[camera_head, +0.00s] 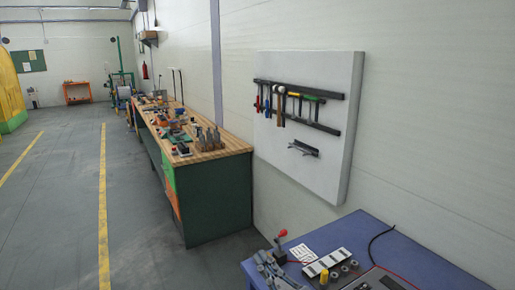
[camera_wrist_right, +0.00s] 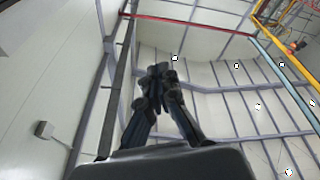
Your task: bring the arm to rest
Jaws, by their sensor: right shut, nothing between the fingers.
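My right gripper (camera_wrist_right: 160,72) shows in the right wrist view. Its two dark fingers meet at their tips, with nothing between them. It is clear of any object there, with the ceiling and walls of the hall behind it. I cannot make out either gripper in the head view. My left gripper is in neither view.
A blue table (camera_head: 373,228) at the lower right holds a grey device with a red-knobbed lever (camera_head: 279,248) and small parts. A tool board (camera_head: 337,85) hangs on the wall. A long workbench (camera_head: 217,190) stands beyond. The floor (camera_head: 60,215) at left is clear.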

